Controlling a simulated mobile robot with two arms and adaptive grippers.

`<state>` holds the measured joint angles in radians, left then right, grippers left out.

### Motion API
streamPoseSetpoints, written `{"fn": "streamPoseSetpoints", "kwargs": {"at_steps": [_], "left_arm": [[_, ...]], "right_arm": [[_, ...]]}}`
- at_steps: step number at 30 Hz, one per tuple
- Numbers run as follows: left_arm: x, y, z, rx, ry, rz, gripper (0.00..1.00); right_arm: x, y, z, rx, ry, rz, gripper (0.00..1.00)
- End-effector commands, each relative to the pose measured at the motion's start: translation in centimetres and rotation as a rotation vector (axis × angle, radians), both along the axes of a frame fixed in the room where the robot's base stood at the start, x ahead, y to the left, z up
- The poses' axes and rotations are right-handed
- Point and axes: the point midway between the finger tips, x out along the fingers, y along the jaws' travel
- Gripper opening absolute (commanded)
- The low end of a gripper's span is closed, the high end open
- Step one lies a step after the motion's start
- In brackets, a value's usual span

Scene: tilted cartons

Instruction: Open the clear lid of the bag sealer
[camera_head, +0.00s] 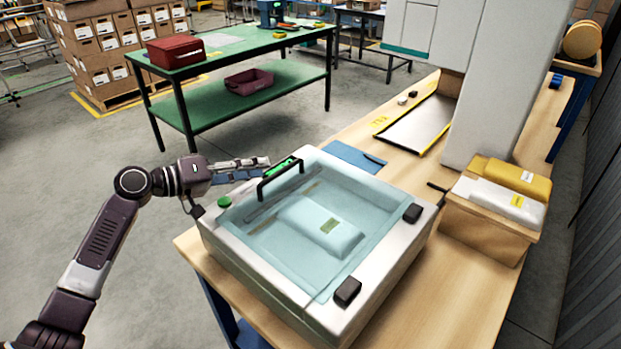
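The bag sealer (385,265) is a pale box on the wooden bench. Its clear, bluish lid (290,275) lies closed and flat over it, with a black handle (280,180) on its far-left edge and two black hinge blocks on the opposite side. A white pack (325,228) shows through the lid. My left gripper (264,167) is at the sealer's far-left side, its fingers pointing right towards the handle. The tips lie just left of the handle; I cannot tell whether they touch it. Part of the gripper is hard to make out. My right gripper is not in view.
A green button (224,202) sits on the sealer's left corner. A blue sheet (352,157) and a metal tray (420,122) lie behind it. A carton (488,232) with white and yellow packs stands to the right, beside a tall pale column (505,90). The bench front is clear.

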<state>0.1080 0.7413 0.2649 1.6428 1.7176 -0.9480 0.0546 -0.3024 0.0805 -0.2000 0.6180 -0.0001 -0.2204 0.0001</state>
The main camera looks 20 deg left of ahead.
Motion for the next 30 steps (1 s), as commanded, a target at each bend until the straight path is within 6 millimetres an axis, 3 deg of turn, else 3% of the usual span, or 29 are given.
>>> {"fn": "streamPoseSetpoints", "kwargs": {"at_steps": [5, 16, 21, 30], "left_arm": [[-0.6, -1.9, 0.5, -0.017, 0.001, -0.059, 0.27], [3.7, -5.3, -0.6, -0.018, 0.000, -0.057, 0.27], [4.7, -6.1, -1.0, -0.016, 0.001, -0.055, 0.27], [4.9, -6.2, -1.2, -0.013, 0.001, -0.055, 0.26]], "right_arm": [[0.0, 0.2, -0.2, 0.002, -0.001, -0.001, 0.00], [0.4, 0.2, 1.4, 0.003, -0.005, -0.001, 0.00], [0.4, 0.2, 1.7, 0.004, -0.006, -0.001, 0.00], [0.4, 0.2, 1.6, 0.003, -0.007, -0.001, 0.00]]}}
